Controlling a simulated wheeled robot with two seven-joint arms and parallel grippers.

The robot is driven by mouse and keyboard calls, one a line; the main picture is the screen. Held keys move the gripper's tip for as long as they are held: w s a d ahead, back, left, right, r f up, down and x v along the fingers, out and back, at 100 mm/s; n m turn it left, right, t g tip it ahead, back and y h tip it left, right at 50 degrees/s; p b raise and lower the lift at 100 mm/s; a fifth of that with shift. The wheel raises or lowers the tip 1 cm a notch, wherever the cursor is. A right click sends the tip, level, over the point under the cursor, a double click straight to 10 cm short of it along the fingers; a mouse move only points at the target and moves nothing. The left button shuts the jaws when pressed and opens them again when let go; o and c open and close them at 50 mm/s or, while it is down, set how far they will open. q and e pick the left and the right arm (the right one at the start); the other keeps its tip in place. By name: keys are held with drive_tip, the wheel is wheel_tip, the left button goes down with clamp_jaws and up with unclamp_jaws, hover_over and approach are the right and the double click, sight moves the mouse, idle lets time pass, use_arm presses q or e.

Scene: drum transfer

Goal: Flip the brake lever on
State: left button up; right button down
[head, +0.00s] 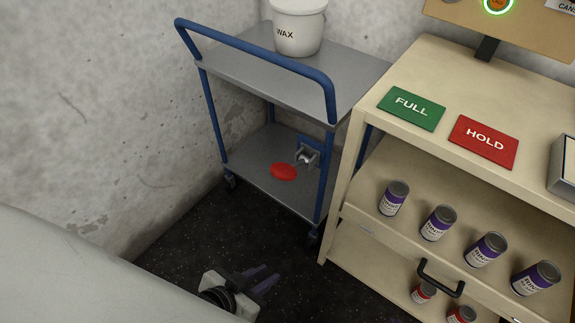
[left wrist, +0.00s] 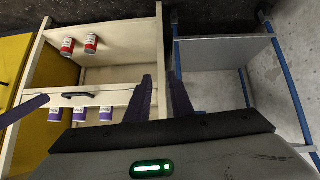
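The brake lever, with a red oval pad (head: 284,171), sticks out from a metal bracket (head: 308,155) low on the blue-framed cart. It hangs over the cart's lower shelf, its pad toward the left. My left gripper (head: 268,276) is in front of the cart, near the bottom of the head view, well apart from the lever. In the left wrist view its two purple fingers (left wrist: 161,78) stand apart with nothing between them. I cannot make out the lever in that view. A purple pointed part (left wrist: 25,108) at that view's left edge may be a finger of my right gripper.
The cart's grey top (head: 250,75) bears a white WAX bucket (head: 298,28). A beige cabinet (head: 350,185) with several cans, a drawer handle (head: 440,280), and FULL (head: 411,108) and HOLD (head: 484,141) plates stands close on the right. A concrete wall (head: 90,110) bounds the left. Dark floor (head: 195,235) is clear.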

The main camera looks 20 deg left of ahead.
use_arm(q)
drive_tip(key=shift+m+t+h, duration=0.4)
drive_tip(key=shift+t+h, duration=0.1)
drive_tip(key=shift+h, duration=0.2)
drive_tip(key=w+r, duration=0.2)
drive_tip(key=w+d+r, duration=0.1)
drive_tip(key=w+r, duration=0.3)
drive_tip(key=w, duration=0.1)
drive_tip(key=shift+d, duration=0.3)
clamp_jaws()
drive_tip(key=w+r+m+h, duration=0.1)
drive_tip(key=w+r, duration=0.5)
drive_tip(key=r, duration=0.2)
drive_tip(key=w+a+r+n+y, duration=0.1)
drive_tip(key=w+a+r, duration=0.3)
drive_tip(key=a+r, duration=0.4)
drive_tip(key=shift+a+y+p, duration=0.4)
drive_tip(key=shift+a+y, duration=0.05)
drive_tip(key=shift+y, duration=0.25)
